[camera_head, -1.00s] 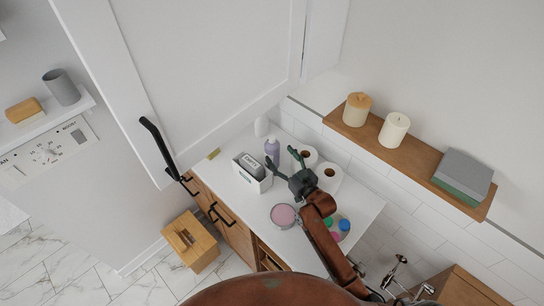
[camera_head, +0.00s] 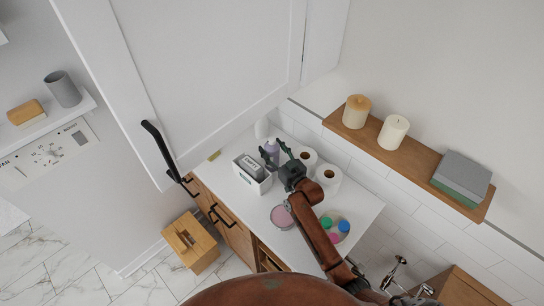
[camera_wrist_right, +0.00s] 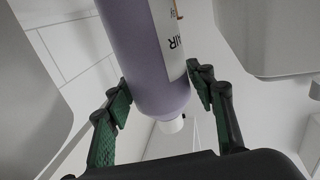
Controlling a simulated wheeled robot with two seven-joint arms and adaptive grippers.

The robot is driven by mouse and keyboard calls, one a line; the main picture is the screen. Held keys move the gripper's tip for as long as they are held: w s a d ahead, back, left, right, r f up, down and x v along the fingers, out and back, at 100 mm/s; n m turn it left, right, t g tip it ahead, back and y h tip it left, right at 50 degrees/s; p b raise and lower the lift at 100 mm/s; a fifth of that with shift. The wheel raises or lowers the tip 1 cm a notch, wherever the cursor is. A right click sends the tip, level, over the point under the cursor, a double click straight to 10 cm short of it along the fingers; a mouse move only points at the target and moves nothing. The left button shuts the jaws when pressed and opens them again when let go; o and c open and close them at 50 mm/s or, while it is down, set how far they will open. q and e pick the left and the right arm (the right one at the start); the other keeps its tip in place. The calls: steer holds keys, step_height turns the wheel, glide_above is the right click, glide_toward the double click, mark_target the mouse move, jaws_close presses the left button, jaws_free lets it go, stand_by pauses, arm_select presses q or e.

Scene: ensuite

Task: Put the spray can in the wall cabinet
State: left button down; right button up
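The spray can (camera_head: 271,150) is a lilac bottle with a white label, standing on the white counter behind the small white box. In the right wrist view the spray can (camera_wrist_right: 150,50) fills the middle. My right gripper (camera_head: 274,154) is at the can, and its green-padded fingers (camera_wrist_right: 160,95) are spread on either side of it. Narrow gaps seem to show between pads and can. The wall cabinet (camera_head: 215,60) is the large white panelled unit with a black handle at upper left; its interior is hidden. My left gripper is out of view.
The white box (camera_head: 251,174) with a dark item stands left of the can. Toilet rolls (camera_head: 328,175) stand to the right. A pink round dish (camera_head: 282,217) and several coloured lids (camera_head: 335,228) are nearer. A wooden shelf (camera_head: 366,136) with candles is on the wall.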

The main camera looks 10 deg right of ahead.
steer(key=c, duration=0.9)
steer(key=shift+r, duration=0.15)
steer(key=shift+c, duration=0.9)
